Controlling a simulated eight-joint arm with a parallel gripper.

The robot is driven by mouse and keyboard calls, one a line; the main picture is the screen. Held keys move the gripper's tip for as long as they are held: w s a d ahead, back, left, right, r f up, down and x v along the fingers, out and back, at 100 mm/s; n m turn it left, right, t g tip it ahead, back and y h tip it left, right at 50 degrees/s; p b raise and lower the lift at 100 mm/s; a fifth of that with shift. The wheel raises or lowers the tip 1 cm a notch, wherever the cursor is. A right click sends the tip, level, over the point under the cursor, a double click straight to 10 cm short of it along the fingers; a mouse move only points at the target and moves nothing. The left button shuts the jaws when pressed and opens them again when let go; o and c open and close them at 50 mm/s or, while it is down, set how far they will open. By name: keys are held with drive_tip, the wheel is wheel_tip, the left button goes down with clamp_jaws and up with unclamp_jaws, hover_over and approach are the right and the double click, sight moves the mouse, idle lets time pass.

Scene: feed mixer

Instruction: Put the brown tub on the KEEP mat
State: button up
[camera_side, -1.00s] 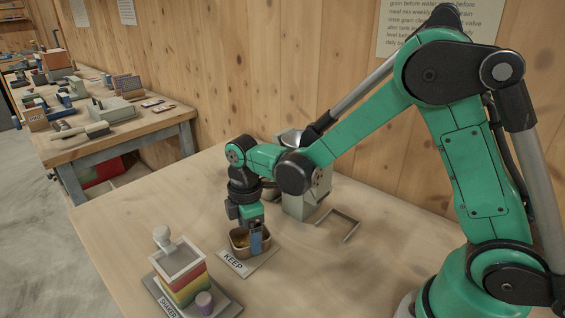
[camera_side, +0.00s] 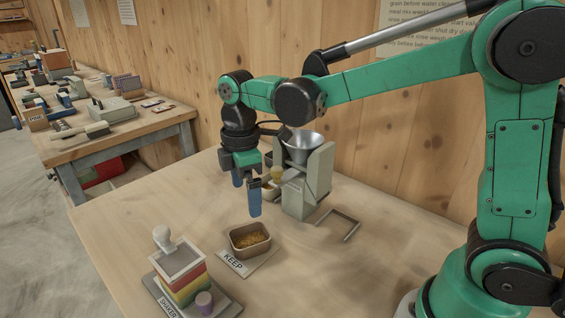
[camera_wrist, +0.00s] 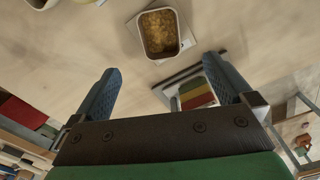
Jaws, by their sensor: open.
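The brown tub (camera_side: 249,240) holds yellow-brown grain. It sits upright on the white KEEP mat (camera_side: 233,264), near the mat's back part. In the wrist view the tub (camera_wrist: 142,38) shows at the top with a strip of the mat (camera_wrist: 131,24) beside it. My gripper (camera_side: 246,199) is open and empty, raised above the table behind the tub and clear of it. In the wrist view its two blue fingers (camera_wrist: 166,82) stand wide apart with nothing between them.
A grey-green mixer with a metal funnel (camera_side: 303,143) stands behind and right of my gripper. A stack of coloured trays (camera_side: 181,276) on a SHAKER base is at front left. A thin metal frame (camera_side: 338,223) lies at right.

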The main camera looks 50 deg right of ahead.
drive_tip(key=s+d+r+m+t, duration=0.1)
drive_tip(key=s+d+m+t, duration=0.3)
drive_tip(key=m, duration=0.9)
drive_tip(key=shift+s+d+r+m+t, duration=0.35)
drive_tip(key=shift+s+t, duration=1.25)
drive_tip(key=shift+s, duration=0.55)
